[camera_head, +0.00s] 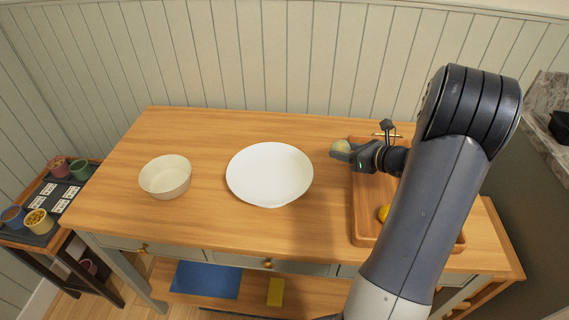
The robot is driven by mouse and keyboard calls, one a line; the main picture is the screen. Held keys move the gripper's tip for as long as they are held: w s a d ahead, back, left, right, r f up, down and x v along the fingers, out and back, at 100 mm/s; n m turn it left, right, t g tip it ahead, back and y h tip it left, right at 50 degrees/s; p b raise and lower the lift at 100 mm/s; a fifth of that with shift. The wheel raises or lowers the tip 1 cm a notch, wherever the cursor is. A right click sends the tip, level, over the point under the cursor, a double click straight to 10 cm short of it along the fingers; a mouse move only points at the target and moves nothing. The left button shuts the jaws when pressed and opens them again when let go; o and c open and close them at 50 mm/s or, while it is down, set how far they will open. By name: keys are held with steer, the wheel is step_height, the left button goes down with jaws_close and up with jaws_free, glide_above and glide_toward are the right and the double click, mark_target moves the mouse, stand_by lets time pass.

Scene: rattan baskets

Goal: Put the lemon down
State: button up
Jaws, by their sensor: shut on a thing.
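My gripper (349,155) is at the right of the wooden table, reaching left past the tray's edge. It is shut on a pale yellow-green round thing (340,146), partly hidden by the fingers. I cannot tell for sure whether this is the lemon. A bright yellow, lemon-coloured thing (383,213) lies in the wooden tray (364,240), partly hidden by my arm. The held thing is to the right of a white plate (270,174). Its height above the table is hard to tell.
A white bowl (166,177) stands at the left of the table (210,225). The plate looks empty. Bare tabletop lies between bowl, plate and tray. A side table at the far left holds several small pots and cards. My arm hides much of the tray.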

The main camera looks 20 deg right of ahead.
steer(key=p, duration=0.1)
glide_above(307, 156)
steer(key=s+d, duration=0.2)
steer(key=s, duration=0.2)
steer(key=f, duration=0.5)
steer(key=shift+w+a+f, duration=0.15)
steer(key=shift+w, duration=0.1)
steer(key=x, duration=0.3)
steer(key=shift+w+a+f+p, duration=0.1)
steer(key=shift+w+f+p, duration=0.05)
steer(key=shift+f+p, duration=0.3)
steer(key=shift+w+a+f, duration=0.1)
steer(key=shift+w+f, duration=0.2)
steer(key=shift+f, duration=0.1)
steer(key=shift+f+b, duration=0.15)
steer(key=shift+b, duration=0.15)
steer(key=o, duration=1)
